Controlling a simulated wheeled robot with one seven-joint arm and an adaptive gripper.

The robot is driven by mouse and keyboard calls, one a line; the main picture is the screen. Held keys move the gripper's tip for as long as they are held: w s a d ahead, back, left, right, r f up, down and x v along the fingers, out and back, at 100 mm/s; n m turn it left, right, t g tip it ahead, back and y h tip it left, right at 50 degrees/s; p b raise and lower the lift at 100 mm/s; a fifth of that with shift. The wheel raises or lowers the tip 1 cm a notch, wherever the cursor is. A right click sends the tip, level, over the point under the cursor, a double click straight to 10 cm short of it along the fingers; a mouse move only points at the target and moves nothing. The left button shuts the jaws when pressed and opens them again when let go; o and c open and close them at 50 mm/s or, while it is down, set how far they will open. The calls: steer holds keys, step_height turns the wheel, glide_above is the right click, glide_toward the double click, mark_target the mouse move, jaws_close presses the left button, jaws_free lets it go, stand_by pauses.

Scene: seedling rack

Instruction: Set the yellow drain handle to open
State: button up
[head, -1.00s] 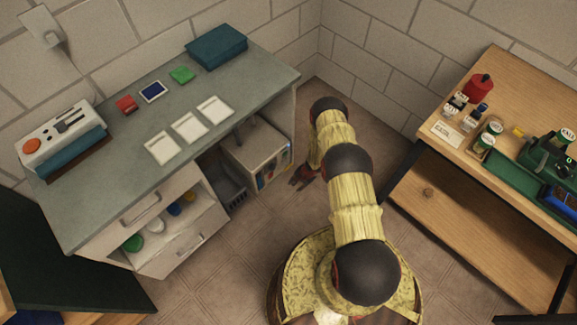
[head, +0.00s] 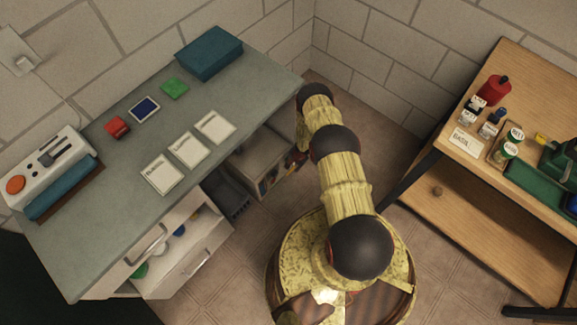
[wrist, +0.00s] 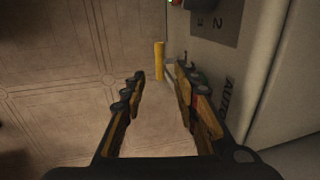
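The yellow drain handle (wrist: 159,60) shows in the wrist view as a narrow upright bar beside a pale appliance panel (wrist: 212,58). My gripper (wrist: 160,73) is open, its two fingers spread with nothing between them. In the picture the handle stands just beyond the fingertips, in line with the gap. I cannot tell how far apart they are in depth. The right finger is close to the panel. In the head view a pale appliance (head: 264,165) stands under the grey counter, with my arm reaching beside it; the handle and most of my gripper are hidden there.
The grey counter (head: 120,205) carries white cards, small coloured blocks and a control box (head: 45,172). A drawer (head: 195,265) below it stands open. A wooden bench (head: 510,85) with bottles is at right. Tiled floor lies between them.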

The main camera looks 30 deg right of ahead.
mark_target(291, 171)
steer(key=shift+w+a+f+b, duration=0.1)
steer(key=shift+w+f+b, duration=0.1)
steer(key=shift+f+b, duration=0.95)
steer(key=shift+w+a+f+b, duration=0.1)
steer(key=shift+w+f+b, duration=0.1)
steer(key=shift+f+b, duration=0.9)
steer(key=shift+w+a+f+b, duration=0.15)
steer(key=shift+f+b, duration=0.6)
steer(key=shift+f, duration=0.75)
steer(key=shift+c, duration=0.7)
jaws_close()
